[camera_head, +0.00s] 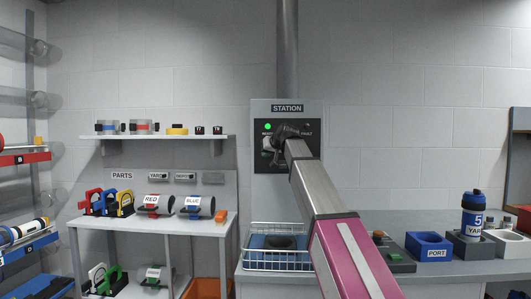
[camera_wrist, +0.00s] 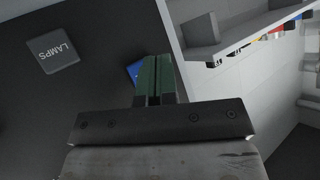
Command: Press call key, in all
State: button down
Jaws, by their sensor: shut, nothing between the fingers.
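The station panel (camera_head: 313,112) is on the wall at the centre of the head view, under a STATION sign and a vertical pipe. My gripper (camera_wrist: 158,60) is shut and empty, with its two green fingers side by side in front of the dark panel face (camera_wrist: 105,35). A blue key (camera_wrist: 133,71) shows partly behind the fingers; its label is hidden, and I cannot tell whether the tips touch it. A grey key marked LAMPS (camera_wrist: 58,49) lies to the left. In the head view, my arm covers much of the panel.
A green lamp (camera_head: 267,126) is lit at the panel's upper left. Below is a white wire basket (camera_head: 262,263) on the counter. A parts shelf (camera_head: 165,137) stands left. A blue PORT block (camera_head: 428,252) and bottle (camera_head: 472,215) stand right.

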jog(key=shift+w, duration=0.85)
dwell(1.4)
jog(key=shift+w, duration=0.4)
